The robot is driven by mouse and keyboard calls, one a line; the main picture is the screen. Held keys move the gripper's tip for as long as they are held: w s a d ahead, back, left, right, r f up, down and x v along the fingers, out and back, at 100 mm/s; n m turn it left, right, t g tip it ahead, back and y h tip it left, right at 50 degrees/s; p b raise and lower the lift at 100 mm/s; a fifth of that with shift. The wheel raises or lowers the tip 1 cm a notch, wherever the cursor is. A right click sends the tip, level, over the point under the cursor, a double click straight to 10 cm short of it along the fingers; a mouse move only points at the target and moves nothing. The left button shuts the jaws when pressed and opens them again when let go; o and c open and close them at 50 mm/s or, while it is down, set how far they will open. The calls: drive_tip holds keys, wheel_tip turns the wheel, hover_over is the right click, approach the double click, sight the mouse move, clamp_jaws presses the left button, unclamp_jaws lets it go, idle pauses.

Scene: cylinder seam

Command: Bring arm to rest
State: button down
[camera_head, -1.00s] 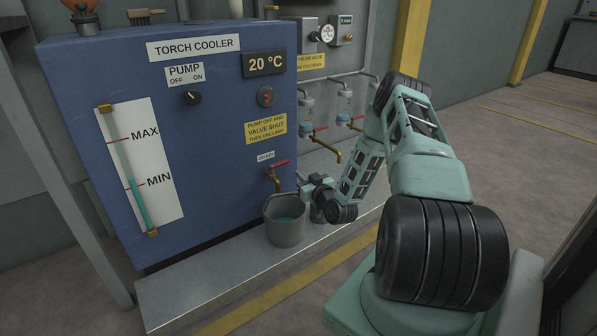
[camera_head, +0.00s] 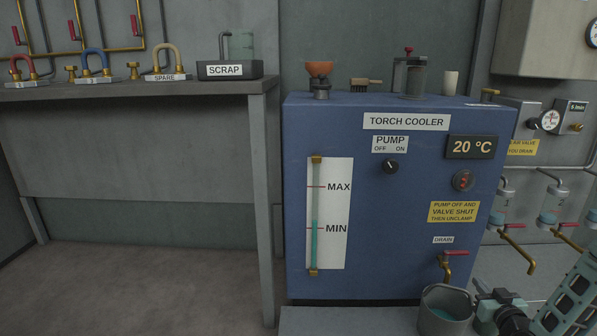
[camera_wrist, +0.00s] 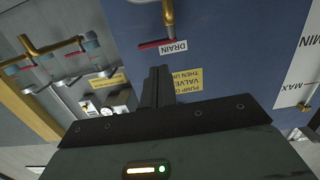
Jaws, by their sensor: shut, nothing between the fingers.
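My gripper (camera_head: 488,296) is at the lower right of the head view, just right of the grey bucket (camera_head: 446,312), which holds some bluish liquid. In the wrist view its dark fingers (camera_wrist: 158,84) are together with nothing between them. They point toward the blue torch cooler's front (camera_wrist: 235,60), apart from the drain tap. Part of my arm (camera_head: 575,300) shows at the right edge; the rest is out of view. The drain tap (camera_head: 446,266) with its red handle is above the bucket and also shows in the wrist view (camera_wrist: 168,15).
The torch cooler (camera_head: 400,230) stands mid-view, reading 20 °C, gauge level slightly above MIN. A funnel, brush and cups stand on top. Brass taps and filter bowls (camera_head: 552,212) line the right. Floor below is clear.

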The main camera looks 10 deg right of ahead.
drive_tip(key=w+a+r+n+g+y, duration=0.25)
drive_tip(key=w+a+r+y, duration=0.2)
drive_tip(key=w+a, duration=0.3)
drive_tip(key=s+a+r+n+g+y+p, duration=0.1)
drive_tip(key=s+a+r+n+g+p, duration=0.15)
drive_tip(key=a+r, duration=0.7)
drive_tip(key=s+a+r+n+g+y+p, duration=0.15)
drive_tip(key=a+g, duration=0.25)
drive_tip(key=a, duration=1.2)
drive_tip(key=s+a+r+n+g+h, duration=0.1)
drive_tip(key=s+a+r+g, duration=0.1)
drive_tip(key=s+a+r, duration=0.3)
drive_tip(key=s+a+r+n+g, duration=0.1)
drive_tip(key=s+a+r+g, duration=0.1)
drive_tip(key=s+a, duration=0.45)
drive_tip(key=s+a+r+n+g+h+p, duration=0.1)
drive_tip(key=s+r+g, duration=0.15)
drive_tip(key=s, duration=0.65)
drive_tip(key=s+a+r+n+g+h+p, duration=0.1)
drive_tip(key=s+r, duration=0.3)
drive_tip(key=s, duration=0.5)
wheel_tip(320, 180, up, 38)
drive_tip(key=p, duration=3.7)
drive_tip(key=shift+f, duration=0.2)
